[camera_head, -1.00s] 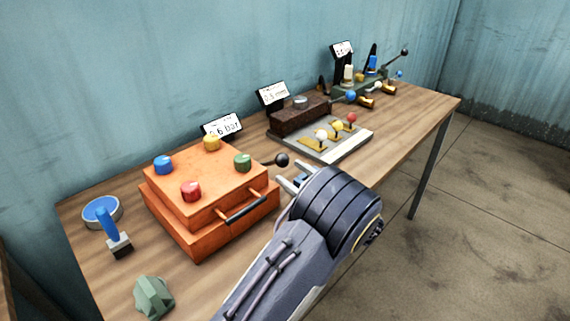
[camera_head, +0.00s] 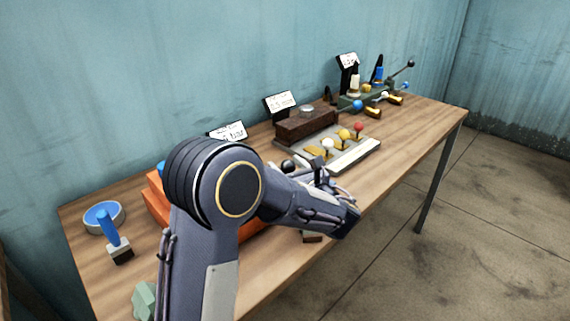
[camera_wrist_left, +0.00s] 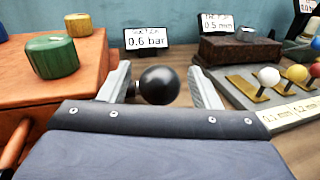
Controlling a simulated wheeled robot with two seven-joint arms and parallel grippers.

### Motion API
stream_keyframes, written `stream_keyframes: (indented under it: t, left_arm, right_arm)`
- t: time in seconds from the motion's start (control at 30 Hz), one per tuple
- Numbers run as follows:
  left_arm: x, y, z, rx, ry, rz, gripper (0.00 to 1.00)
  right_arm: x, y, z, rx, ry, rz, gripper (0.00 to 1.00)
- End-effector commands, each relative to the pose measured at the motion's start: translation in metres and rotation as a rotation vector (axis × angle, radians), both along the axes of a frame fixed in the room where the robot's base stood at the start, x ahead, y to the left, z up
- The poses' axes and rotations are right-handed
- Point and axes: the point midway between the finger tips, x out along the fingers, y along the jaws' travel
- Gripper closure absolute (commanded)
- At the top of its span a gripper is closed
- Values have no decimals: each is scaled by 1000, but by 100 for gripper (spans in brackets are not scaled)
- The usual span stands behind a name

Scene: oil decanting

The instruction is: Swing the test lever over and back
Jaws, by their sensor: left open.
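The test lever appears as a black ball knob (camera_wrist_left: 159,85) at the right side of the orange box (camera_wrist_left: 60,85). In the wrist view it sits between the two fingers of my left gripper (camera_wrist_left: 162,82), with a gap to the right finger; contact on the left is unclear. My left gripper is open. In the head view my left arm covers most of the orange box (camera_head: 156,200), and the knob (camera_head: 288,166) shows just past the arm, by the gripper (camera_head: 305,168). My right gripper is not in view.
A display reading 0.6 bar (camera_wrist_left: 147,38) stands behind the knob. A grey plate with white, yellow and red ball levers (camera_head: 352,157) lies to the right. The table's right front is clear.

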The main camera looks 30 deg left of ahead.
Motion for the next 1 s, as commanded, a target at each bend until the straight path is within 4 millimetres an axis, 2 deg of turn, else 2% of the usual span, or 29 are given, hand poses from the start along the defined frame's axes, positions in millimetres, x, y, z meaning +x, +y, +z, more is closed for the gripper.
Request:
stream_keyframes:
  t: [0.13,0.4,0.83,1.0]
  left_arm:
    - [6,10,0,0,0,2,43]
    - [7,11,0,1,1,1,43]
    - [7,11,0,0,0,1,98]
    - [7,11,1,-3,2,1,100]
  right_arm:
    - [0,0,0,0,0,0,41]
    - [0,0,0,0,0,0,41]
    - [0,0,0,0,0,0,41]
    - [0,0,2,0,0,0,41]
